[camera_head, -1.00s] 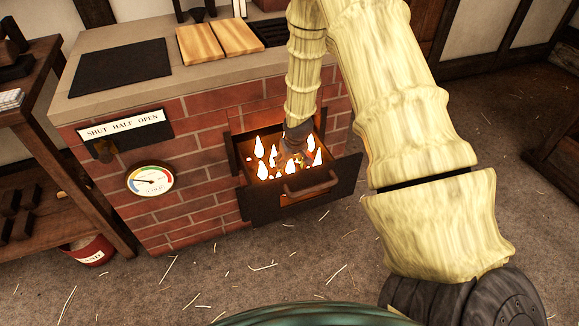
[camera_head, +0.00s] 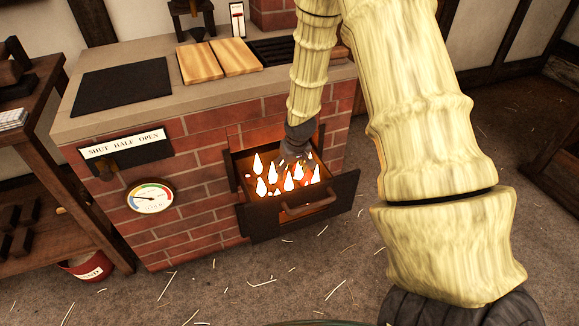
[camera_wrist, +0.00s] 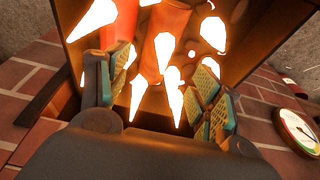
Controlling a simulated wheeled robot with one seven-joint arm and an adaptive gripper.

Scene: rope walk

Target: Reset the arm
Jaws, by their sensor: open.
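My gripper (camera_head: 292,160) is over the pulled-out fire drawer (camera_head: 345,190) of the brick stove, its jaws pointing down toward the flames. In the wrist view my gripper (camera_wrist: 160,95) has its two padded fingers well apart, with no object seen held between them. Beyond the fingers are bright flames (camera_wrist: 172,95) and red-orange cylindrical pieces (camera_wrist: 165,35) in the drawer. Whether the fingertips touch anything in the drawer cannot be told.
The brick stove (camera_head: 190,215) carries a dial gauge (camera_head: 150,197), a SHUT HALF OPEN plate (camera_head: 125,146), a black plate (camera_head: 122,87) and wooden boards (camera_head: 200,63) on top. A shelf (camera_head: 50,130) and red bucket (camera_head: 88,267) stand left. Straw-strewn floor (camera_head: 230,290) is open in front.

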